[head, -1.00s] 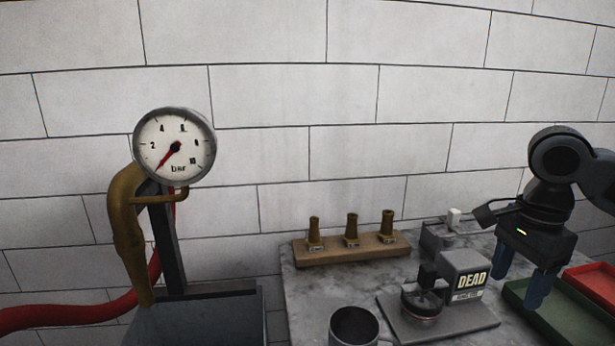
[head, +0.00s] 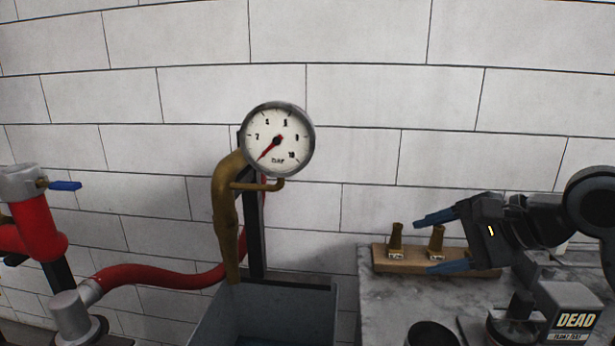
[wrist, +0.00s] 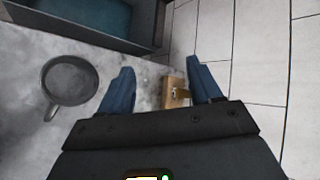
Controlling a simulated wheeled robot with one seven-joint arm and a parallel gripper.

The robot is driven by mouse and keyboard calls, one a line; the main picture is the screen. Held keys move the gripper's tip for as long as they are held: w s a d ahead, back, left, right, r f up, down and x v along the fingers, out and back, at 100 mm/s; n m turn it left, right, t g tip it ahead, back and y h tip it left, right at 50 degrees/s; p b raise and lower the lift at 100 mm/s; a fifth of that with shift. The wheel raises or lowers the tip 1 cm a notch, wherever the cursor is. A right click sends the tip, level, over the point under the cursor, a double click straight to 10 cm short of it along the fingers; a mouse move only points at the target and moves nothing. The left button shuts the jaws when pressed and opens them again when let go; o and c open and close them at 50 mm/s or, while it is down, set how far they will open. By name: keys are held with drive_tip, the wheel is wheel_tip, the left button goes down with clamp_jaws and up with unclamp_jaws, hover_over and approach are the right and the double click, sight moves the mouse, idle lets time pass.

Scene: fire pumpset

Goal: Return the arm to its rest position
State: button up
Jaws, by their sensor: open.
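My gripper (head: 432,243) is at the right of the head view, above the marble table. Its two blue fingers point left and stand apart, with nothing held between them. Behind it, brass nozzles (head: 396,240) stand on a wooden block (head: 389,262); part of the block is hidden by my gripper. In the wrist view, my gripper (wrist: 162,84) shows its fingers spread, with one end of the wooden block (wrist: 171,97) visible beyond the gap between them.
A pressure gauge (head: 279,139) on a brass pipe (head: 224,215) stands above a grey tank (head: 262,312). A dark mug (head: 432,335) and a box marked DEAD (head: 575,312) are on the table (head: 375,310). A red hose (head: 165,276) and a blue-handled valve (head: 64,186) are left.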

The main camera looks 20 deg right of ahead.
drive_tip(key=w+a+t, duration=0.3)
drive_tip(key=a+t, duration=0.5)
drive_tip(key=a, duration=0.6)
drive_tip(key=s+a+f+n+g+h, duration=0.1)
drive_tip(key=s+a+f+n+h, duration=0.3)
drive_tip(key=s+f, duration=0.75)
drive_tip(key=s+d+f+n+g, duration=0.1)
drive_tip(key=s+n, duration=0.6)
drive_tip(key=s, duration=0.5)
drive_tip(key=s+d+f+n+g, duration=0.1)
drive_tip(key=s+n, duration=0.5)
drive_tip(key=s, duration=0.6)
drive_tip(key=shift+s+d+f+n, duration=0.15)
drive_tip(key=shift+d+f+n, duration=0.1)
drive_tip(key=shift+d+n, duration=0.2)
